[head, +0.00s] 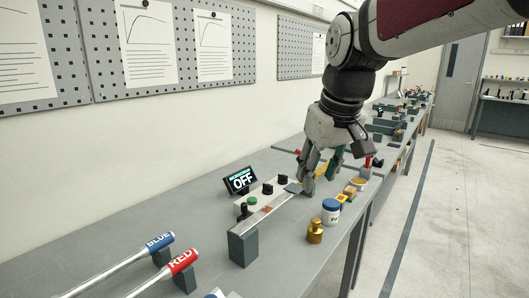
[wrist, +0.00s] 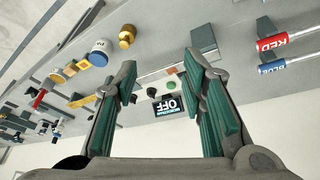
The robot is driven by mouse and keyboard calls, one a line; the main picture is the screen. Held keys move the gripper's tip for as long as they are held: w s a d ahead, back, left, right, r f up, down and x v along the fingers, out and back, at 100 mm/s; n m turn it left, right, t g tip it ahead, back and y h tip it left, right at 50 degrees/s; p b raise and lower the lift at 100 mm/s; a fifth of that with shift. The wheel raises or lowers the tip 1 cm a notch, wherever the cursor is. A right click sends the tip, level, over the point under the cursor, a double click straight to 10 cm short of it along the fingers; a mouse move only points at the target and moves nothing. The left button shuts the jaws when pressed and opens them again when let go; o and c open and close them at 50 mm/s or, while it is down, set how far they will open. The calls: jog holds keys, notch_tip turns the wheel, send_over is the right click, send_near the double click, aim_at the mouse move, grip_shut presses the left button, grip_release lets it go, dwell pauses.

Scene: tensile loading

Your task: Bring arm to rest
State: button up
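My gripper (head: 318,172) hangs below my arm over the grey bench (head: 130,215). In the wrist view my gripper (wrist: 163,68) is open, its green-padded fingers wide apart with nothing held between them. Below it on the bench is a pale control panel (head: 262,200) with black and green knobs. A metal strip (head: 270,212) runs beside the panel, its near end on a grey block (head: 243,245). A small black display (head: 240,181) reads OFF; it also shows between the fingers in the wrist view (wrist: 168,105). I cannot tell the exact height of the fingers above the bench.
A brass weight (head: 314,232), a white jar with a blue lid (head: 330,212) and yellow pieces (head: 350,190) stand near the bench's right edge. Handles marked BLUE (head: 158,242) and RED (head: 181,262) lie at the near end. The floor (head: 440,215) at right is clear.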

jog(key=s+d+f+m+p, duration=0.1)
jog(key=s+d, duration=0.2)
jog(key=s, duration=0.6)
jog(key=s+d+f+m+p, duration=0.1)
jog(key=s+d+p, duration=0.1)
jog(key=s, duration=0.7)
jog(key=s+d+f+m+p, duration=0.1)
jog(key=s+d, duration=0.3)
jog(key=s, duration=0.5)
jog(key=shift+m+h+p, duration=0.4)
jog(key=shift+m, duration=0.2)
